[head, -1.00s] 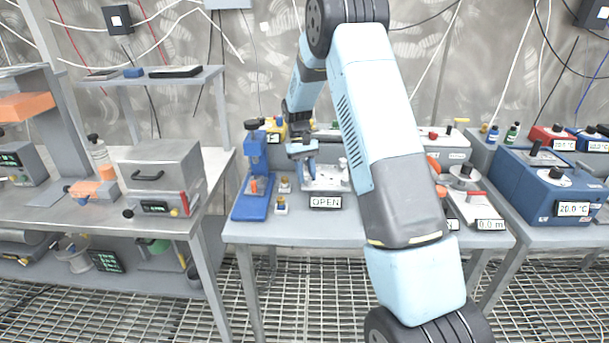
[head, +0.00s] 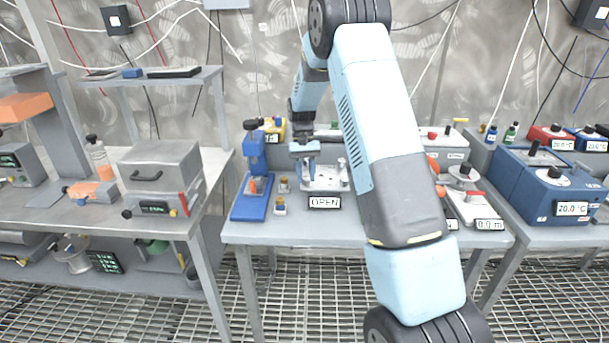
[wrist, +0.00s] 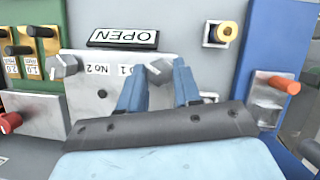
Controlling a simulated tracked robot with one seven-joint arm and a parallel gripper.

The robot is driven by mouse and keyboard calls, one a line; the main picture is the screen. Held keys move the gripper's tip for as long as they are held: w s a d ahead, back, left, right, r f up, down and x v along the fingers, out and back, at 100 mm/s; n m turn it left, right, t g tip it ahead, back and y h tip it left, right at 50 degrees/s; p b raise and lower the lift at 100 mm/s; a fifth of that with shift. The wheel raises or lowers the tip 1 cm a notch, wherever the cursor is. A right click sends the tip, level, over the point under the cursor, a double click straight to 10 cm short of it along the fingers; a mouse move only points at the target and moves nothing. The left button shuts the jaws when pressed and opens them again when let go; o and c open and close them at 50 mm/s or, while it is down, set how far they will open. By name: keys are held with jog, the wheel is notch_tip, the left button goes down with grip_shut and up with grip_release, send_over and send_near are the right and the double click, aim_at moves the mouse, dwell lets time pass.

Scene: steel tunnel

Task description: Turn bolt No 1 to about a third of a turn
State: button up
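Bolt No 1 (wrist: 158,71) is a grey knob on a pale steel plate (wrist: 110,85), beside a label of which "1" shows. My gripper (wrist: 158,66) is open. Its two blue fingers stand on either side of bolt No 1, with gaps visible in the wrist view; I cannot tell how deep they reach. Bolt No 2 (wrist: 64,66) is on the same plate, left of it in the wrist view. A sign reading "OPEN" (wrist: 123,38) lies at the plate's edge, and it also shows in the head view (head: 325,202). In the head view my gripper (head: 304,176) hides bolt No 1.
A blue stand (head: 252,190) with an orange lever (wrist: 283,84) is close beside the plate. A blue device reading 20.0 °C (head: 545,185) is on the right table. A grey box (head: 163,175) is on the left table.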

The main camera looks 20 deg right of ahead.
jog(key=o, duration=0.4)
jog(key=shift+o, duration=0.2)
jog(key=v, duration=1.3)
jog(key=shift+w+r, duration=0.2)
jog(key=shift+r, duration=0.1)
